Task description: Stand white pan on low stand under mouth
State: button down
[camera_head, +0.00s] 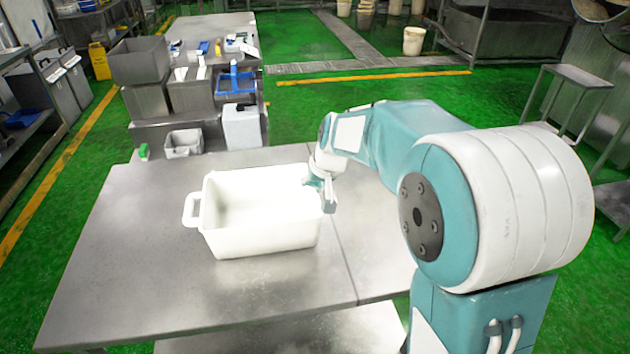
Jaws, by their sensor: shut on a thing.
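The white pan (262,238) is a deep rectangular tub with a loop handle on its left end. It is upright and looks empty, on or just above the steel table (120,270); I cannot tell whether it touches. My gripper (328,196) is at the pan's right end, shut on its rim or handle there; the fingertips are small and partly hidden. A low metal stand (582,76) with thin legs is on the floor at the far right. Above it, at the top right edge, part of a round metal drum mouth (603,8) shows.
Behind the table are steel bins (140,60), a grey tub (184,143) and a white canister (242,127). A large steel trough (525,35) and a white bucket (413,41) stand at the back. Green floor between table and stand is partly hidden by my arm.

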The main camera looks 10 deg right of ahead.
jog(key=shift+s+r, duration=0.35)
jog(key=shift+s, duration=0.45)
jog(key=shift+c, duration=1.4)
grip_release()
jog(key=shift+a, duration=0.1)
